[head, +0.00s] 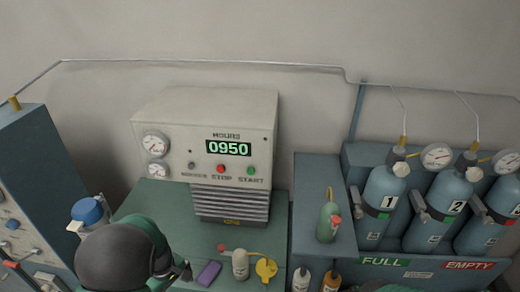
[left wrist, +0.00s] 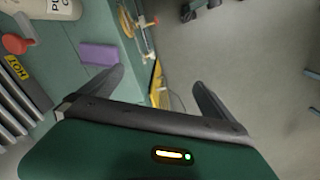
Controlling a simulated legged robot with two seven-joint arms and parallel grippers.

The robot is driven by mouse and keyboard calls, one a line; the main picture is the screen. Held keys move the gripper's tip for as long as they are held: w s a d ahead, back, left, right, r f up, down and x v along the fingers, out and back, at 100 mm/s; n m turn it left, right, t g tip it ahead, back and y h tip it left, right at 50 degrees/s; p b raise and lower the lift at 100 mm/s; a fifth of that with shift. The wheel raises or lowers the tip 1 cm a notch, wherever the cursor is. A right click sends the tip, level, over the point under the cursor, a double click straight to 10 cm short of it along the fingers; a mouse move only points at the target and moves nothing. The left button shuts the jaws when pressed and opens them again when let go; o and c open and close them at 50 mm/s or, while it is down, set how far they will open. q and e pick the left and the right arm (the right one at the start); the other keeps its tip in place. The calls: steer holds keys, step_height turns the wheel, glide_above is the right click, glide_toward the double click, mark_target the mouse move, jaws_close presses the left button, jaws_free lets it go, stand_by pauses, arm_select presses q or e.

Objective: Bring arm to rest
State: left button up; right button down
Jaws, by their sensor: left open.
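My left arm (head: 125,258), dark grey and green, comes in at the lower left of the head view, over the front of the green bench (head: 190,225). Its own bulk hides most of the left gripper (head: 183,272) there. In the left wrist view the left gripper (left wrist: 158,77) has its two dark fingers spread wide with nothing between them. It hangs by the bench edge, with floor showing beyond. A purple block (head: 208,273) lies on the bench close to the gripper; it also shows in the left wrist view (left wrist: 100,54). My right gripper does not show.
The bench carries a beige compressor (head: 210,130) reading 0950, a white bottle (head: 240,264), a yellow tag (head: 265,268) and a red knob (head: 222,247). Numbered cylinders (head: 383,205) stand in a rack at right.

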arm_select(q)
steer(key=s+d+r+m+t+b, duration=0.2)
steer(key=s+d+r+m, duration=0.4)
steer(key=s+r+m, duration=0.2)
steer(key=shift+s+d+m, duration=0.15)
steer(key=shift+s+m, duration=0.95)
steer(key=shift+s, duration=0.5)
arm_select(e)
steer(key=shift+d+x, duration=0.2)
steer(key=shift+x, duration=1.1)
arm_select(q)
steer(key=shift+d, duration=0.1)
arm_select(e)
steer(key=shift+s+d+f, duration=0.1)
